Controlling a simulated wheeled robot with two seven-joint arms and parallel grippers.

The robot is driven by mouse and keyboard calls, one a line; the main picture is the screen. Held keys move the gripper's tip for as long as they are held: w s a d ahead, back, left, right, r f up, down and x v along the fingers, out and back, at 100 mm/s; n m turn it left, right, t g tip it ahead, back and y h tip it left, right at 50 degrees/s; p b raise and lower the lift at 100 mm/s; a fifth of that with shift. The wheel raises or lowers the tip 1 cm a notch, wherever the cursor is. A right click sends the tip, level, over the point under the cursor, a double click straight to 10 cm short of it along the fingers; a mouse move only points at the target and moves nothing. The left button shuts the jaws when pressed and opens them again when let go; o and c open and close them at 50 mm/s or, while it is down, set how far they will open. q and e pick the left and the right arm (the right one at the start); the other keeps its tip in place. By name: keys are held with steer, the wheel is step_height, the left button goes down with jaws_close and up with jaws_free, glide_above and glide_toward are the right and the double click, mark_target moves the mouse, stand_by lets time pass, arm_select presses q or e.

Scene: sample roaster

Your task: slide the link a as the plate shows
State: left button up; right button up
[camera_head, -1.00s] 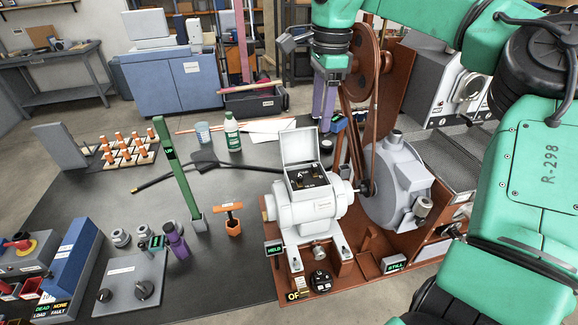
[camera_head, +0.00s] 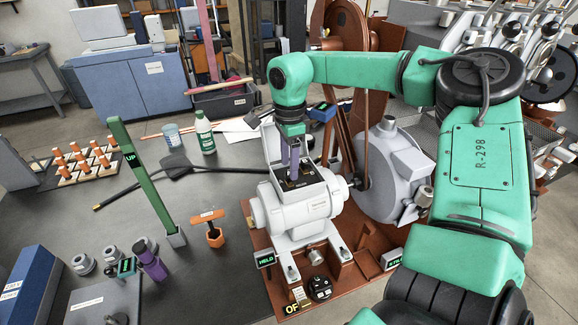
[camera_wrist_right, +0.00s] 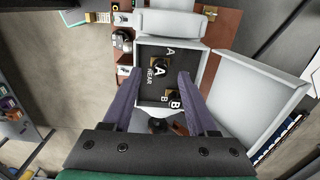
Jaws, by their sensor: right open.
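The grey motor (camera_head: 305,208) has an open terminal box on top, its pale lid (camera_head: 274,147) raised. In the right wrist view the box's dark inner plate (camera_wrist_right: 150,92) carries the letters A and B and the word REAR. The link marked A (camera_wrist_right: 160,68) sits near the plate's middle, and the link marked B (camera_wrist_right: 174,97) sits lower right. My right gripper (camera_head: 291,166) points down into the box. In the wrist view its open purple fingers (camera_wrist_right: 159,77) stand either side of link A, seemingly without touching it. My left gripper is not in view.
A green post (camera_head: 143,178) reading UP and an orange-handled tool (camera_head: 213,232) stand left of the motor. The signs HELD (camera_head: 266,260) and OFF (camera_head: 293,309) are at its base. A grey blower housing (camera_head: 388,180) and belt are close on the right.

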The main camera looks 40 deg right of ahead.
steer(key=shift+a+f, duration=0.1)
steer(key=shift+f, duration=1.25)
jaws_close()
stand_by(0.3)
